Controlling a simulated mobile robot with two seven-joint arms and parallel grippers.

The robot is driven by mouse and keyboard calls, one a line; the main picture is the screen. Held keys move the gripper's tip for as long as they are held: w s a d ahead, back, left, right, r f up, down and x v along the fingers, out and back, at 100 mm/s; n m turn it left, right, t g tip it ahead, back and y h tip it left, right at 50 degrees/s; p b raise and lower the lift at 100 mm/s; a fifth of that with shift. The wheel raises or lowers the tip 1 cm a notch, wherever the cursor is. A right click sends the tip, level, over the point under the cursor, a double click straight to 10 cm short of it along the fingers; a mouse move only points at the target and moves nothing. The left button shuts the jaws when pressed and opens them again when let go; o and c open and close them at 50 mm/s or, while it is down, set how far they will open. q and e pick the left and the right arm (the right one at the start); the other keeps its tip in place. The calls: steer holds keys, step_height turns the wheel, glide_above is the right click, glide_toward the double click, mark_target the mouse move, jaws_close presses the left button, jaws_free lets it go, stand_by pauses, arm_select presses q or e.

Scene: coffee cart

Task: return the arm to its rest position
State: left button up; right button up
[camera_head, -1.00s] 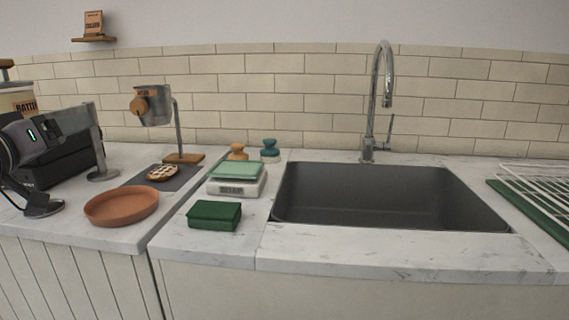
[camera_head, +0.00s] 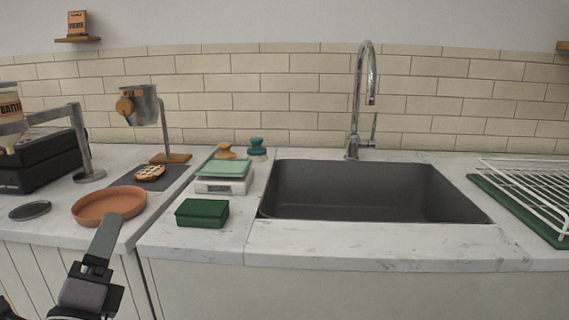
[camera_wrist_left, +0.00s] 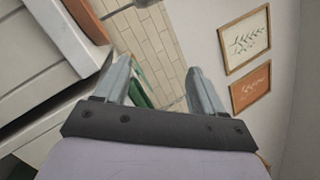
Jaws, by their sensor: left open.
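My left gripper (camera_head: 104,236) is at the lower left of the head view, in front of the counter's front edge. Its finger overlaps the near rim of the terracotta dish in the picture; I cannot tell whether they touch. In the left wrist view the two fingers (camera_wrist_left: 158,75) stand apart with nothing held between them. The terracotta dish (camera_head: 88,206) sits on the left counter and looks empty. My right gripper is in neither view.
A waffle-like item (camera_head: 150,172) lies on a dark mat. A dark disc (camera_head: 30,210) lies left of the dish. A wire rack (camera_head: 530,185) is at right.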

arm_select(q)
steer(key=s+a+f+n+g+y, duration=0.1)
steer(key=s+f+n+g, duration=0.45)
steer(key=f+n, duration=0.4)
steer(key=s+a+f+n+g+y, duration=0.1)
steer(key=s+f+n+g, duration=0.4)
steer(key=f, duration=0.7)
steer(key=s+d+f+n+g+h, duration=0.25)
steer(key=s+f+n+g, duration=0.2)
steer(key=s, duration=0.25)
steer(key=s+d+f+n+g+h, duration=0.25)
steer(key=s+f+g, duration=0.2)
steer(key=s, duration=0.25)
steer(key=w+d+f+t+h, duration=0.1)
steer(key=w+d+f+t, duration=0.4)
steer(key=w+f+t, duration=0.25)
step_height(320, 180, up, 14)
steer(key=a+p, duration=0.1)
steer(key=p, duration=1.4)
steer(key=shift+s+a, duration=0.25)
steer(key=shift+f+m, duration=0.15)
steer(key=shift+m, duration=0.1)
